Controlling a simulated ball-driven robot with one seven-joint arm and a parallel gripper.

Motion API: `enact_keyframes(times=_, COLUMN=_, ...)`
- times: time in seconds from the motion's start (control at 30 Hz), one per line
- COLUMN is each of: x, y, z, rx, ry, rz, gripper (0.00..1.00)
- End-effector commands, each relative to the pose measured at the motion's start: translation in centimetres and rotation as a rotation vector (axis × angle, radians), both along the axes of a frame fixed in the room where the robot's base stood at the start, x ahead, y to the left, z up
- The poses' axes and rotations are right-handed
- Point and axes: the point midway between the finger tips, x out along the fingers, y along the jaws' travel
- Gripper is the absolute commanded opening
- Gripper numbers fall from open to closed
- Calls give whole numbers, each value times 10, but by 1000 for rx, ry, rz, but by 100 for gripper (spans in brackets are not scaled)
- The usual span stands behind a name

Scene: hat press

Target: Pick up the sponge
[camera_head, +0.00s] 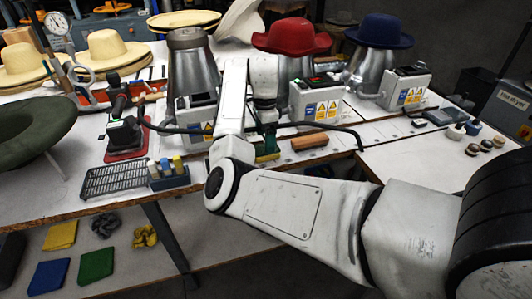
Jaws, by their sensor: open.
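A small green and yellow block (266,155), which looks like the sponge, lies on the white bench top in the middle of the picture. My white arm covers its left part. My gripper (267,143) points down from the wrist, just above or around this block. The jaws are open; their tips are small and partly hidden, so I cannot tell whether they touch the block.
A brown block (310,141) lies just right of the sponge. Steel hat forms with control boxes (315,98) stand behind. A dark hose (345,128) crosses the bench. A bottle caddy (168,175) and wire rack (115,181) are left. Folded cloths (97,264) lie below.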

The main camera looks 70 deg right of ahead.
Motion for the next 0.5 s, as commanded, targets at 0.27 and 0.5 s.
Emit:
enact_keyframes(times=0.27, x=-2, y=-3, z=-35, rx=1, ry=2, rz=1, gripper=88)
enact_keyframes(times=0.5, x=-1, y=-3, z=-54, rx=-1, ry=-1, rz=1, gripper=88)
